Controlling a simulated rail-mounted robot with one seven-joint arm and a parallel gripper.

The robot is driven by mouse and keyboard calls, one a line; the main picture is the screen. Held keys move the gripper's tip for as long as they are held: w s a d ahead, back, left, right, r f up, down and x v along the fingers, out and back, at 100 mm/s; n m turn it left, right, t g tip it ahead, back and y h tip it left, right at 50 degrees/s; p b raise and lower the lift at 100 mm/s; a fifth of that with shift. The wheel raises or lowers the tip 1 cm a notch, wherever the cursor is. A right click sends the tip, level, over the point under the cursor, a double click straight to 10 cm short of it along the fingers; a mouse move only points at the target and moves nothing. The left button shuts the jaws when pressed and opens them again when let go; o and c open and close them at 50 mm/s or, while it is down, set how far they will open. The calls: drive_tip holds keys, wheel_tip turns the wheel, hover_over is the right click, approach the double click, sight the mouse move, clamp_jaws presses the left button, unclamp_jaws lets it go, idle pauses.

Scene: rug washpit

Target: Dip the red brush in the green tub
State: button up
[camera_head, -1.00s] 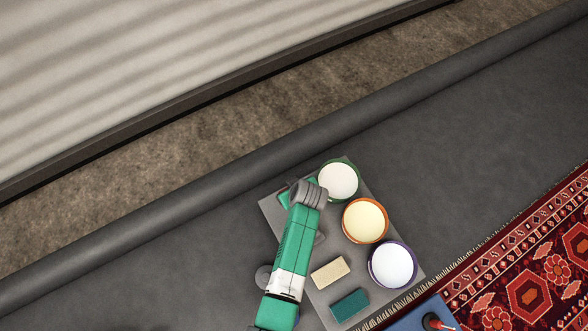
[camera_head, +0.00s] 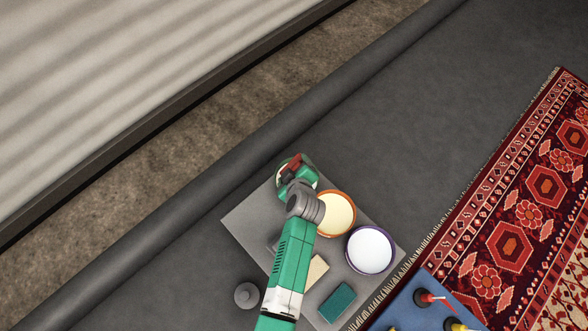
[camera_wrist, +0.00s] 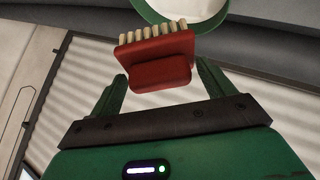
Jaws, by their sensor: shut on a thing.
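The red brush (camera_wrist: 158,70) has a red block and pale bristles. My gripper (camera_wrist: 160,78) is shut on its block, with green fingers on either side. In the wrist view the bristles point toward the green tub (camera_wrist: 212,22), whose rim and pale contents show at the top. In the head view the brush (camera_head: 291,163) and my gripper (camera_head: 297,175) are over the green tub (camera_head: 280,181) and cover much of it. I cannot tell whether the bristles touch the contents.
The grey board (camera_head: 243,217) also holds an orange-rimmed tub (camera_head: 337,214), a purple-rimmed tub (camera_head: 371,250), a beige block (camera_head: 316,270) and a teal block (camera_head: 337,302). A patterned rug (camera_head: 520,230) and a blue tray (camera_head: 405,310) with brushes lie to the right.

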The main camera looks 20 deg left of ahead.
wheel_tip(320, 180, down, 3)
drive_tip(key=shift+f+b, duration=0.15)
drive_tip(key=shift+b, duration=0.65)
drive_tip(key=shift+w+f, duration=0.1)
drive_tip(key=shift+f, duration=2.4)
drive_tip(key=shift+f, duration=0.1)
wheel_tip(320, 180, up, 10)
drive_tip(key=p, duration=0.7)
drive_tip(key=shift+p, duration=0.4)
